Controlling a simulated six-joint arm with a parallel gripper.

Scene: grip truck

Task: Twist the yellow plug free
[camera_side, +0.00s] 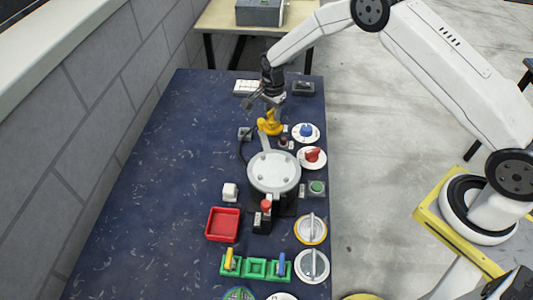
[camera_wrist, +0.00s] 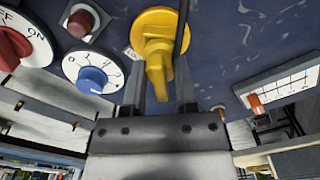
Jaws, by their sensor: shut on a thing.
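The yellow plug (camera_side: 270,124) stands on the dark blue table near its far right part, below my gripper (camera_side: 271,104) in the side view. In the wrist view the yellow plug (camera_wrist: 153,22) shows a round flange with a raised grip bar. My gripper (camera_wrist: 160,80) has a finger on each side of that bar and is shut on it. A dark cable runs past the flange's right side in the wrist view. Where the plug meets its seat is hidden.
A blue dial (camera_side: 306,130) and a red ON/OFF knob (camera_side: 312,156) sit close by. A round grey lid (camera_side: 273,171) is nearer the camera. A white slider panel (camera_wrist: 280,85) lies to the right in the wrist view. The table's left side is clear.

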